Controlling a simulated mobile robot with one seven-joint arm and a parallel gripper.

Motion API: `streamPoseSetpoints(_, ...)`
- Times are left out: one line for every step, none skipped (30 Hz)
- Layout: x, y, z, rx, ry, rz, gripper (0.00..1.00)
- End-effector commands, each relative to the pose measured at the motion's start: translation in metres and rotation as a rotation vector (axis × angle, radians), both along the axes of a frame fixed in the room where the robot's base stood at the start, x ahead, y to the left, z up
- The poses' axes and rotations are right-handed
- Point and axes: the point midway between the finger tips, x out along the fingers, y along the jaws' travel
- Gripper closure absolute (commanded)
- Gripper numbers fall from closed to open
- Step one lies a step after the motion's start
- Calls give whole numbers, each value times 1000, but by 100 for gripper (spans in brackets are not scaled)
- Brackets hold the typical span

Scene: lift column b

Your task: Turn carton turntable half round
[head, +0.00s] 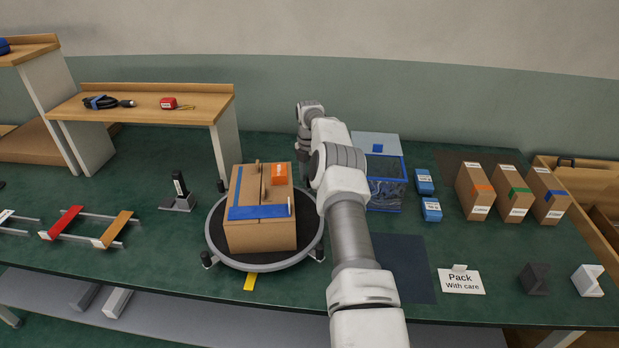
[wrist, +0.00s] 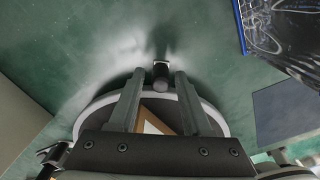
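The carton turntable (head: 268,262), a round grey disc with a dark top, stands on the green bench and bears a brown carton (head: 260,238) with blue tape. Small dark posts stand around its rim, and a yellow marker (head: 250,281) lies at its front edge. My arm reaches over the right side, and my fingertips cannot be made out in the head view. In the wrist view my gripper (wrist: 160,80) is open above the turntable rim (wrist: 97,103). A dark rim post (wrist: 161,70) shows between the fingertips, with no clear contact; its depth is uncertain. A carton corner (wrist: 155,121) shows below.
An orange label block (head: 279,174) sits on the carton. A blue-edged clear bin (head: 386,190) and two blue boxes (head: 424,182) stand right of my arm. A black stand (head: 179,193) is left, below a wooden shelf (head: 140,100). Bare bench lies between the stand and turntable.

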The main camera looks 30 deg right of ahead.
Motion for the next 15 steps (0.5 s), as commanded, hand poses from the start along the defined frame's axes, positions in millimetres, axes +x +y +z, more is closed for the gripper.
streamPoseSetpoints(0,0,0,0,0,0,43)
streamPoseSetpoints(0,0,0,-1,0,0,43)
streamPoseSetpoints(0,0,0,-1,0,-1,43)
streamPoseSetpoints(0,-1,0,-1,0,-1,43)
streamPoseSetpoints(0,-1,0,-1,0,-1,43)
streamPoseSetpoints(0,-1,0,-1,0,-1,43)
streamPoseSetpoints(0,-1,0,-1,0,-1,43)
streamPoseSetpoints(0,-1,0,-1,0,-1,43)
streamPoseSetpoints(0,-1,0,-1,0,-1,43)
streamPoseSetpoints(0,-1,1,-2,-1,-1,43)
streamPoseSetpoints(0,-1,2,-2,-1,-1,43)
streamPoseSetpoints(0,-1,5,-2,-1,-1,43)
streamPoseSetpoints(0,-1,8,-2,-1,-1,43)
streamPoseSetpoints(0,-1,11,-3,-1,-1,43)
streamPoseSetpoints(0,-1,17,-3,-2,-1,43)
